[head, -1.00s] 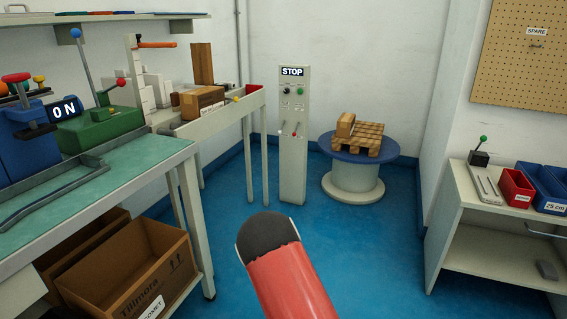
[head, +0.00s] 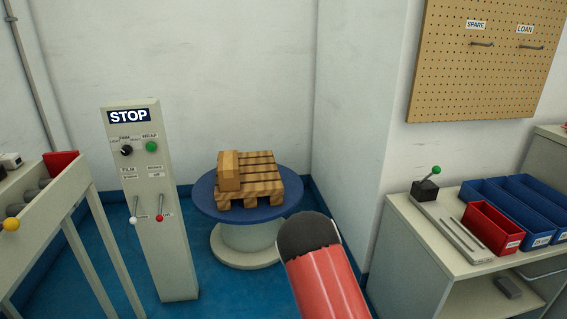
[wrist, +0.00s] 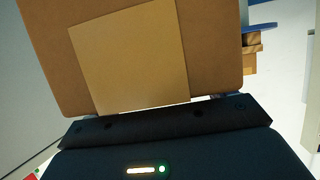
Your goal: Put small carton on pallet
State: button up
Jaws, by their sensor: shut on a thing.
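My gripper (wrist: 165,119) shows in the wrist view, shut on a brown carton (wrist: 213,50) with a lighter tan panel on its face. The carton fills the top of that view, and its far side is hidden. In the head view neither the gripper nor the held carton shows, only my red arm link. The wooden pallet (head: 262,178) lies on a round blue-topped stand in the head view. One small brown carton (head: 229,171) sits on its left part, and the slats to its right are bare.
The blue-topped stand (head: 207,200) is in the corner. Left of it stand the grey STOP post (head: 155,235) with levers and a roller conveyor (head: 58,190). At right is a shelf unit (head: 410,235) with a red bin (head: 490,228) and blue bins (head: 528,205). Blue floor is clear between.

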aim_at(266, 176)
jog(key=i+j+z, duration=0.6)
jog(key=j, duration=0.25)
jog(key=i+j+z, duration=0.25)
jog(key=j+z, duration=0.2)
jog(key=j, duration=0.25)
jog(key=i+j+z, duration=0.2)
jog(key=j, duration=0.25)
